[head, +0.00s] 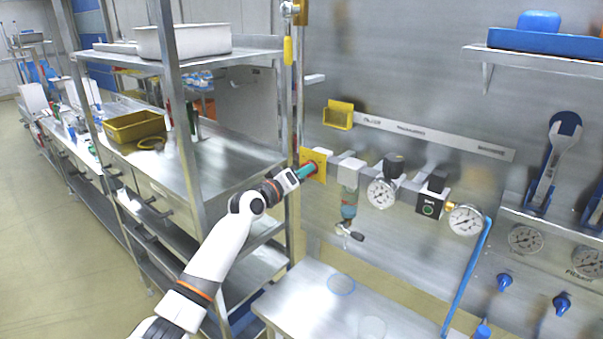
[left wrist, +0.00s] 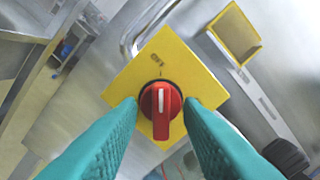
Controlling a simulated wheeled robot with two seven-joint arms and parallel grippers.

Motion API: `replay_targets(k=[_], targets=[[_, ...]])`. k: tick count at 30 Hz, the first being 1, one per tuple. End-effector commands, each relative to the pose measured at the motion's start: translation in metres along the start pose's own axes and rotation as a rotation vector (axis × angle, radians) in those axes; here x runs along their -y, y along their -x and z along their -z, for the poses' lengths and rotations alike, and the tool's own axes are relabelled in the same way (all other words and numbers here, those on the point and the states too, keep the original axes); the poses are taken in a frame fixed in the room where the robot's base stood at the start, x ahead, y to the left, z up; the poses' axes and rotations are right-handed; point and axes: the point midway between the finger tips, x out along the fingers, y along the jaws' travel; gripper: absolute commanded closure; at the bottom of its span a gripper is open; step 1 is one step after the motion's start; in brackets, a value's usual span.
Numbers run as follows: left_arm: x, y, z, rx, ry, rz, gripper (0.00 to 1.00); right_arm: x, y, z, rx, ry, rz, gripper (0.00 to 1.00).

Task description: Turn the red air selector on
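The red selector (left wrist: 161,108) is a round knob with a raised grip and a white line, on a square yellow plate (left wrist: 160,72). Its grip runs nearly upright in the left wrist view. Small dark marks on the plate above it are too blurred to read surely. My left gripper (left wrist: 160,118) is open, its teal fingers on either side of the knob, with small gaps visible at both sides. In the head view the left gripper (head: 307,171) is at the yellow plate (head: 317,157) on the wall and hides most of the knob. My right gripper is not in view.
Right of the plate, a wall-mounted air line carries a filter (head: 349,172), gauges (head: 381,193) and a black valve block (head: 431,198). A yellow holder (head: 340,114) is above. A metal shelf rack (head: 190,160) stands close left of my arm. A metal bench (head: 330,310) is below.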

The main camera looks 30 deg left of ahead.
Motion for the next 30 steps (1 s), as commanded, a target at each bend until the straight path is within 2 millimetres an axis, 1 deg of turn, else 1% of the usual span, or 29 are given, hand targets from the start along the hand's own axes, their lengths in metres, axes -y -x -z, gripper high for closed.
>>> replay_targets(k=[3,8,9,16,20,26,30], targets=[[0.000,0.000,0.000,0.000,0.000,0.000,0.67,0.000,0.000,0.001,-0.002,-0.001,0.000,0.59],[0.000,0.000,0.000,0.000,0.000,0.000,0.93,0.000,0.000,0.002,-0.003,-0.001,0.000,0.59],[0.000,0.000,0.000,0.000,0.000,0.000,1.00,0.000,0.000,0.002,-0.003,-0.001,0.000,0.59],[-0.001,0.001,0.000,0.000,-0.006,0.000,1.00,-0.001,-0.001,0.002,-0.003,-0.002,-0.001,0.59],[-0.001,0.001,0.001,0.000,-0.034,0.000,1.00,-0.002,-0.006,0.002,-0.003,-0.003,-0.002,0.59],[-0.003,0.001,0.002,0.000,-0.136,0.001,1.00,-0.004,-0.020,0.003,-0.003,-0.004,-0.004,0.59],[-0.004,0.001,0.002,0.001,-0.249,0.000,1.00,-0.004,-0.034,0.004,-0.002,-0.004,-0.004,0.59]])
